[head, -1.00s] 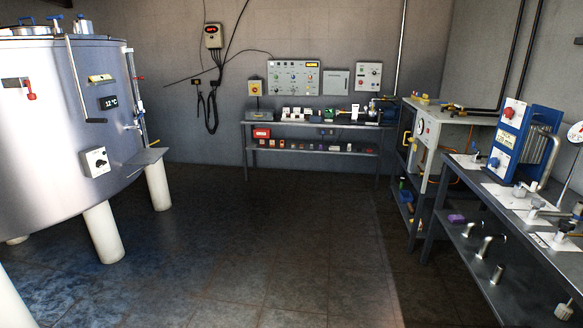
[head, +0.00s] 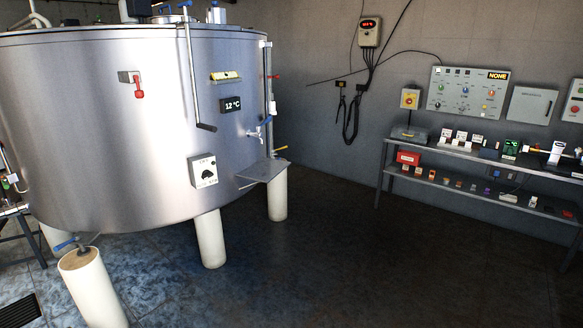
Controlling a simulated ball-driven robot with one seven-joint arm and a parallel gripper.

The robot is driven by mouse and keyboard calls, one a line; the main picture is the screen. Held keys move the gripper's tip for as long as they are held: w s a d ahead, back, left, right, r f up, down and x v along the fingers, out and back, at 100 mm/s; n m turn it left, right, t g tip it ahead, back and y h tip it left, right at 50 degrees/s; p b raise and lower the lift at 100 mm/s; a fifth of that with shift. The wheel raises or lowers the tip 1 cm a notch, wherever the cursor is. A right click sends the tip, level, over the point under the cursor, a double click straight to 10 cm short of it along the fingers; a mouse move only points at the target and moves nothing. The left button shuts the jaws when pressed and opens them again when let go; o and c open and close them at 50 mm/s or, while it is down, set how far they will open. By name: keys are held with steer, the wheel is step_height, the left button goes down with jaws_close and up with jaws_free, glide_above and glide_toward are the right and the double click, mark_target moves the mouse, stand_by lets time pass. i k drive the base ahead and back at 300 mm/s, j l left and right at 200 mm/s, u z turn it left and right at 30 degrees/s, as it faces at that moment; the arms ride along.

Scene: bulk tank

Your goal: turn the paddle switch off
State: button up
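The round steel bulk tank (head: 80,140) fills the left half of the head view. A pale switch box with a black turning knob (head: 204,171) is mounted low on its side, and it is the likely paddle switch. Its small lettering is too fine to read surely, and I cannot tell its setting. A red lever on a grey plate (head: 138,86) sits higher on the tank to the left. My gripper is not in view.
A display reading 12 °C (head: 232,105) and a tap (head: 262,130) are on the tank. A small shelf (head: 262,171) juts out below the tap. White legs (head: 209,238) stand under the tank. A bench (head: 470,157) lines the back wall. The floor between is clear.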

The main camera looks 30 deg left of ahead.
mark_target(206, 174)
steer(key=i+u, duration=0.45)
steer(key=i+l+u, duration=0.25)
steer(key=i+u, duration=0.2)
steer(key=i, duration=0.25)
steer(key=i+u, duration=0.35)
steer(key=i+l+u, duration=0.1)
steer(key=i+u, duration=0.15)
steer(key=u, duration=0.15)
steer(key=i+l, duration=0.15)
steer(key=l, duration=0.15)
steer(key=i+l+u, duration=0.1)
steer(key=i+l, duration=0.2)
steer(key=l, duration=0.25)
steer(key=u, duration=0.05)
